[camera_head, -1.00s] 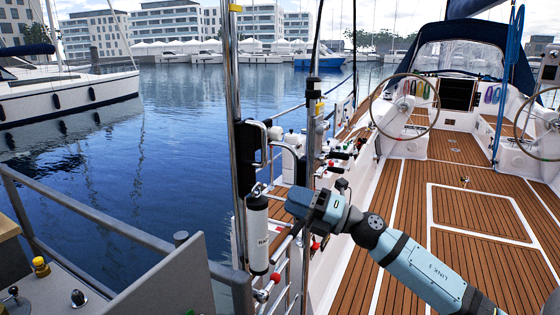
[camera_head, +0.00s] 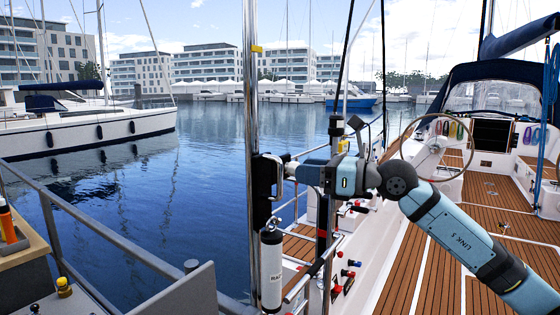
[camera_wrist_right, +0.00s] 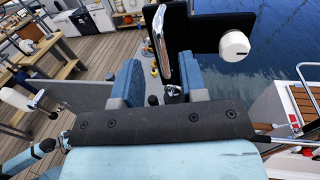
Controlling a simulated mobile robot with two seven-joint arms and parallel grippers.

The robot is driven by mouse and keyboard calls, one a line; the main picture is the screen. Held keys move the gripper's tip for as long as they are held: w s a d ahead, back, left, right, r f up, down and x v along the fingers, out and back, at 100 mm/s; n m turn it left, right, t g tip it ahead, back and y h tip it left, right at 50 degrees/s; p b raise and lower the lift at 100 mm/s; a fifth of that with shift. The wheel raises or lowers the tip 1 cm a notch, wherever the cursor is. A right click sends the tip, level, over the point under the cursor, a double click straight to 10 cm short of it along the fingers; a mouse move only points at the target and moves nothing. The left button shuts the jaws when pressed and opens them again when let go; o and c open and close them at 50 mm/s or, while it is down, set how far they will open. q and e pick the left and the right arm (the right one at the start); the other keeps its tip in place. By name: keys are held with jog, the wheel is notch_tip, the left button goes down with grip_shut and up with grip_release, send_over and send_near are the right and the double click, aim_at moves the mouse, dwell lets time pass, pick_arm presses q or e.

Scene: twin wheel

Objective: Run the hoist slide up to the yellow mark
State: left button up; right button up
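The hoist slide (camera_head: 262,190) is a black plate with a metal handle on the silver pole (camera_head: 250,100) in the head view. My right gripper (camera_head: 298,173) is at handle height, just right of the slide. In the right wrist view its blue fingers (camera_wrist_right: 158,75) are apart. The metal handle (camera_wrist_right: 161,45) shows ahead, its lower end in line with the gap between them. I cannot tell whether the fingers touch it. My left gripper is not in view.
A white labelled cylinder (camera_head: 271,268) hangs below the slide. A second post (camera_head: 335,130) with fittings stands close behind my right gripper. A grey railing (camera_head: 110,235) runs at the left. Water lies beyond.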

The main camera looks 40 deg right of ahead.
aim_at(280, 197)
jog(key=p+x, duration=0.2)
jog(key=x, duration=0.4)
jog(key=shift+w+a, duration=0.2)
grip_shut()
